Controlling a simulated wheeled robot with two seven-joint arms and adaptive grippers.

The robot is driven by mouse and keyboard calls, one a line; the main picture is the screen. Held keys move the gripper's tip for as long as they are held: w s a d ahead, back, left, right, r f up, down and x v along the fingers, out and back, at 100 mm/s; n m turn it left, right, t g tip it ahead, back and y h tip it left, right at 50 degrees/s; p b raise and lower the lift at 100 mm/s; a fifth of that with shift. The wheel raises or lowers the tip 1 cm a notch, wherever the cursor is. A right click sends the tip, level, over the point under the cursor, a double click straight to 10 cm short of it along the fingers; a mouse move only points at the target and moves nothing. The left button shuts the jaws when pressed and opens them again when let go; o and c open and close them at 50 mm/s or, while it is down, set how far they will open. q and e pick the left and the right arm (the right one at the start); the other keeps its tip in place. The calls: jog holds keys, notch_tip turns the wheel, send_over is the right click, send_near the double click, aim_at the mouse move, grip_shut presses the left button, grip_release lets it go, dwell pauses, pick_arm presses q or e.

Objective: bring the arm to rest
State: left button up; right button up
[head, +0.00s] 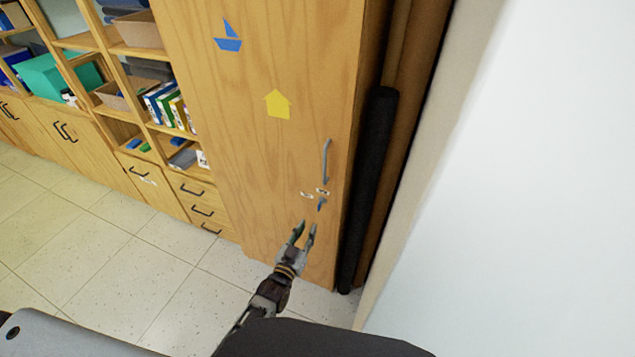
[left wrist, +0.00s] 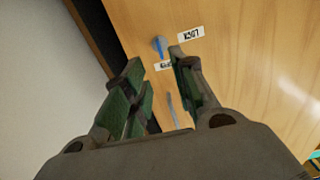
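My left gripper (head: 304,234) is in front of the lower part of a tall wooden cabinet door (head: 262,150). Its two fingers are spread apart with nothing between them. It also shows in the left wrist view (left wrist: 158,82), fingers parted, with the door behind. A small blue key-like piece (head: 321,204) sits in the door just above the fingertips. It shows in the left wrist view too (left wrist: 159,46), beyond the fingertips and apart from them as far as I can tell. My right gripper is in neither view.
A grey door handle (head: 326,161) stands above the blue piece, with small labels (head: 322,191) nearby. A black roll (head: 369,190) leans right of the cabinet, beside a white wall (head: 520,200). Shelves (head: 140,52) and drawers (head: 200,200) stand left. The tiled floor (head: 120,260) is clear.

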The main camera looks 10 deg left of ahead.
pick_arm(q)
jog(key=s+a+f+g, duration=0.1)
jog(key=s+f+g, duration=0.3)
jog(key=f, duration=0.6)
jog(key=s+a+f+g+y, duration=0.1)
jog(key=s+f+g, duration=0.1)
jog(key=s+f, duration=0.7)
jog(key=s+a+f+g, duration=0.1)
jog(key=s+f+g, duration=0.2)
jog(key=f, duration=0.9)
jog(key=s+a+f+g, duration=0.2)
jog(key=s+f, duration=0.3)
jog(key=s, duration=0.5)
jog(key=s+a+f+g+y, duration=0.1)
jog(key=s+a+f+g, duration=0.2)
jog(key=s+f, duration=0.3)
jog(key=s+a+f+g+y, duration=0.1)
jog(key=s+f, duration=0.5)
jog(key=s, duration=0.9)
jog(key=a+g, duration=0.1)
jog(key=a, duration=0.1)
jog(key=shift+a+g, duration=0.3)
jog(key=shift+a, duration=0.1)
jog(key=shift+w, duration=0.15)
